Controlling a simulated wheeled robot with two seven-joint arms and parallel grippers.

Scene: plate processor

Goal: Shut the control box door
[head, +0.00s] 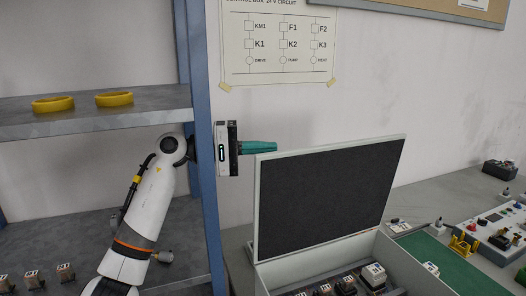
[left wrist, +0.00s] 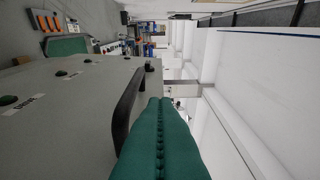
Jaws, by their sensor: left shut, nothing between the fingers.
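The control box (head: 330,257) is a grey box on the bench at the lower middle of the head view. Its door (head: 330,192) stands raised and open, hinged along the back, with its dark inner face towards me. In the left wrist view the door's grey outer face (left wrist: 65,110) shows a black handle (left wrist: 127,108) and round knobs. My left gripper (head: 268,147) has teal fingers, shut and empty, by the door's upper left corner. In the wrist view the shut fingers (left wrist: 160,108) lie alongside the handle; contact is unclear. My right gripper is not in view.
A blue shelf post (head: 201,120) and grey shelf (head: 95,121) with two yellow rings stand left. Several small components lie inside the box. Right of it are a green mat (head: 440,262) and a panel with knobs (head: 495,230). The wall is close behind.

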